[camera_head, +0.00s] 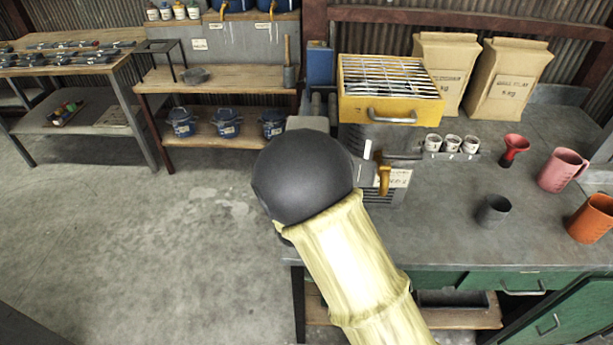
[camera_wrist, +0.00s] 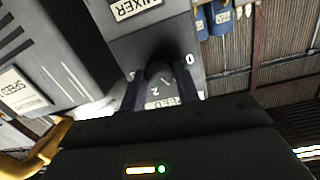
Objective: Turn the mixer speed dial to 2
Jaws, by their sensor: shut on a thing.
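The mixer (camera_head: 375,136) is a grey machine on the bench, under a yellow, grated tray. In the wrist view its grey housing carries a MIXER label (camera_wrist: 136,8). The dark speed dial (camera_wrist: 172,66) is on that housing, with the marks 0 and 2 and part of a SPEED label beside it. My gripper (camera_wrist: 163,78) is shut on the dial, with a finger on either side. The dial's pointer is mostly hidden, so its setting cannot be told. In the head view my dark round wrist covers the gripper and the dial.
The yellow tray (camera_head: 392,107) and a yellow lever (camera_head: 384,180) are close to my wrist. White cups (camera_head: 452,143), a red funnel (camera_head: 514,149), a dark cup (camera_head: 493,209) and pink and orange jugs stand right on the bench. Paper sacks (camera_head: 508,80) stand behind. The floor at left is clear.

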